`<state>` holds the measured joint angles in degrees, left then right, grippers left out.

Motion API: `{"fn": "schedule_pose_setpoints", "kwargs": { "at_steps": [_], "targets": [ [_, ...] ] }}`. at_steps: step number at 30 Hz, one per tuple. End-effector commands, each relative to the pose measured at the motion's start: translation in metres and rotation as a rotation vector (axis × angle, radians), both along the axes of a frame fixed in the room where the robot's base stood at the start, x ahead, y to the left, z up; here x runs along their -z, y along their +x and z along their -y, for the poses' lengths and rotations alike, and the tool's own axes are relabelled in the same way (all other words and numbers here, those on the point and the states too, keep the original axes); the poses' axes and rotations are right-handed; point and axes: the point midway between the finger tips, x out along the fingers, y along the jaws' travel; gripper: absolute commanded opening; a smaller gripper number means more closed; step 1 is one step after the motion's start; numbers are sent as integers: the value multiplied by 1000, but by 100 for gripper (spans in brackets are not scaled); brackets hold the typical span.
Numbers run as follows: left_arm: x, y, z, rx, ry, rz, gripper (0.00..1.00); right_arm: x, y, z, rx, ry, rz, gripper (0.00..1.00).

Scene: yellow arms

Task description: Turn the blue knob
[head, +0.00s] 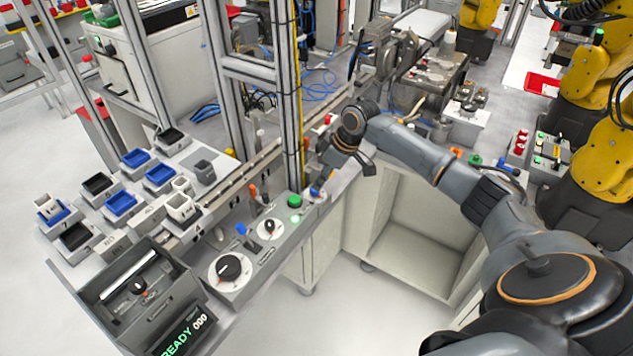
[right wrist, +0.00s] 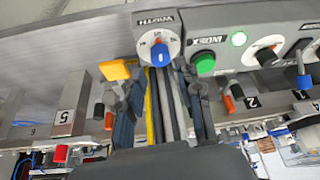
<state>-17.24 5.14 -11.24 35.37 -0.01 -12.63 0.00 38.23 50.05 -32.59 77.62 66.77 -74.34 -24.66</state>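The blue knob (right wrist: 160,54) sits on a white round dial at the edge of a grey panel in the right wrist view. In the head view the blue knob (head: 314,191) shows small, just below my right gripper (head: 325,175). In the right wrist view my right gripper (right wrist: 161,80) is open, with its two dark fingers apart on either side of the line to the knob. My left gripper is in neither view.
A green button (right wrist: 204,63) with a lit green lamp (right wrist: 239,39) is close beside the knob. A blue-handled lever (head: 242,229) and black dials (head: 229,267) lie farther along the panel. A metal post (head: 286,95) rises behind.

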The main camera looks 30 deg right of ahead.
Motion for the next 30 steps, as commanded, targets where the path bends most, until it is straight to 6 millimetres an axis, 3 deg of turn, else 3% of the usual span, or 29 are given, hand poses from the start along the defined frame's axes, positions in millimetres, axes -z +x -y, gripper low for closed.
{"fn": "schedule_pose_setpoints", "kwargs": {
  "at_steps": [9,19,20,25,30],
  "targets": [
    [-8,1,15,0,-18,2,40,37,13,-9,0,0,0,35],
    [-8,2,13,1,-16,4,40,41,14,-9,-1,-1,1,35],
    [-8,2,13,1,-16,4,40,41,14,-10,0,-1,1,33],
    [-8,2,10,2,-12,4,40,41,14,-10,0,-1,1,0],
    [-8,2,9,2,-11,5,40,41,14,-10,-3,0,1,0]
  ]
}}
